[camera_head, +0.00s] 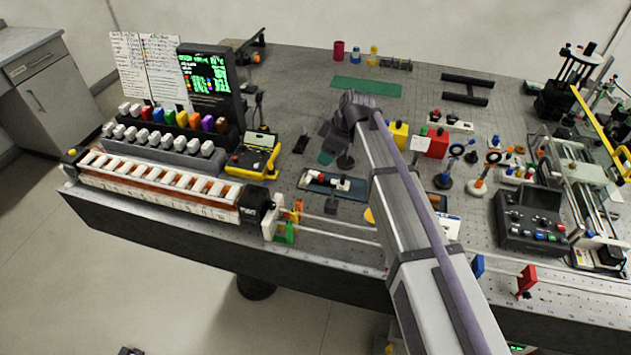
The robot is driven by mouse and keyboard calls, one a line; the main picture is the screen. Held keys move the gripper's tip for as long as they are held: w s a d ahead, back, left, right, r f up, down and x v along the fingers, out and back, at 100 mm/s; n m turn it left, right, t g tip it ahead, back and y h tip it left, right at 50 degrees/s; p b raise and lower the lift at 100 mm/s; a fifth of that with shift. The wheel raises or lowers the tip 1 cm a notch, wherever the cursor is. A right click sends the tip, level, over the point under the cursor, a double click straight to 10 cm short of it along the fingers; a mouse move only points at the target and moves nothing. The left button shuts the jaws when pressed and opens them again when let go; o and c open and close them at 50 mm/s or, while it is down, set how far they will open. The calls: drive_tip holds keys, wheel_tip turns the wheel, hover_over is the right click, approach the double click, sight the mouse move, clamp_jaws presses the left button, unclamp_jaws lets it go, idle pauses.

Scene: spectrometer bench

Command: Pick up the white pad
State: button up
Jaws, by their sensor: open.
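I cannot single out the white pad with certainty. Small white pieces (342,184) lie on a dark blue tray (318,180) near the middle of the bench, and a white card (450,226) shows partly behind my arm. My gripper (334,155) is open at the end of my arm, seen small and dark above the bench, just behind the blue tray in the picture. Its fingertips are hard to make out, and I see nothing held. My arm hides part of the bench to the right of the tray.
A long rack with white blocks (150,203) runs along the front left, below coloured and white knobs. A yellow-edged meter (253,156) stands left of the gripper. Yellow and red blocks (436,144) and optical mounts stand right of my arm. A green mat (366,86) lies behind.

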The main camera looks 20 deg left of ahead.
sight(315, 173)
drive_tip(key=b+x, duration=0.4)
drive_tip(key=x, duration=0.1)
drive_tip(key=shift+d+f+b, duration=0.2)
drive_tip(key=shift+b, duration=0.15)
drive_tip(key=shift+a+f+b, duration=0.2)
drive_tip(key=shift+f+b, duration=0.1)
drive_tip(key=shift+r, duration=0.1)
drive_tip(key=b+x, duration=0.4)
drive_tip(key=x, duration=0.1)
drive_tip(key=shift+d+b, duration=0.1)
drive_tip(key=shift+b, duration=0.25)
drive_tip(key=shift+s, duration=0.1)
drive_tip(key=c, duration=1.1)
